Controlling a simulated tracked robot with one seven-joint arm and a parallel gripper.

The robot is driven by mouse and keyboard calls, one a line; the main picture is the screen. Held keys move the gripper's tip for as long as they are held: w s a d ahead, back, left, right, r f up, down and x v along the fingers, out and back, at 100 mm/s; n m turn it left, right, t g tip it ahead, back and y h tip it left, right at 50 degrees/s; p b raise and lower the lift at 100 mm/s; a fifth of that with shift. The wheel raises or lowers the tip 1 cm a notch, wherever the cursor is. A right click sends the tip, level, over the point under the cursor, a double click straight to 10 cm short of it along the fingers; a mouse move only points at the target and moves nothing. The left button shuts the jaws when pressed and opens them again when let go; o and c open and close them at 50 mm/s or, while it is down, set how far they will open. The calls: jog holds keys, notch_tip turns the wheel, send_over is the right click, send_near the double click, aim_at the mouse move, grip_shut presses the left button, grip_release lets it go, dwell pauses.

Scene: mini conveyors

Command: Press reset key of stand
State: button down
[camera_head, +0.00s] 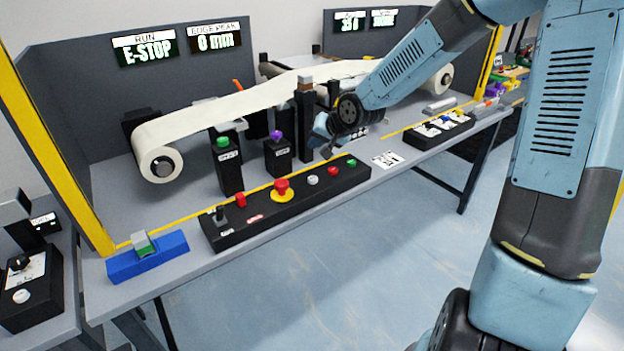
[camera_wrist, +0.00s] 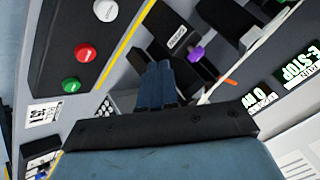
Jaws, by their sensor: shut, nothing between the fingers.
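The stand's control panel (camera_head: 262,215) is a long black box along the table's front edge. It carries a dark switch (camera_head: 220,215), a red button (camera_head: 241,199), a red mushroom button (camera_head: 282,187) on a yellow ring, a white button (camera_head: 313,180), a red button (camera_head: 333,171) and a green button (camera_head: 351,162). Their labels are too small to read, so I cannot tell which is the reset key. The wrist view shows the white button (camera_wrist: 105,10), red button (camera_wrist: 85,52) and green button (camera_wrist: 71,85). My gripper (camera_head: 326,152) is shut and empty, above and behind the panel's right end, apart from the buttons.
Behind the panel stand black posts with a green knob (camera_head: 223,142) and a purple knob (camera_head: 276,136). A white web (camera_head: 230,105) runs over rollers. A display (camera_head: 148,52) reads "E-STOP". A blue block (camera_head: 148,258) sits at the table's left end.

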aim_at(315, 179)
jog(key=shift+f, duration=0.1)
jog(key=shift+f, duration=4.3)
jog(key=shift+f, duration=0.1)
jog(key=shift+f, duration=0.25)
jog(key=shift+f, duration=0.45)
jog(key=shift+r, duration=0.9)
jog(key=shift+r, duration=2.5)
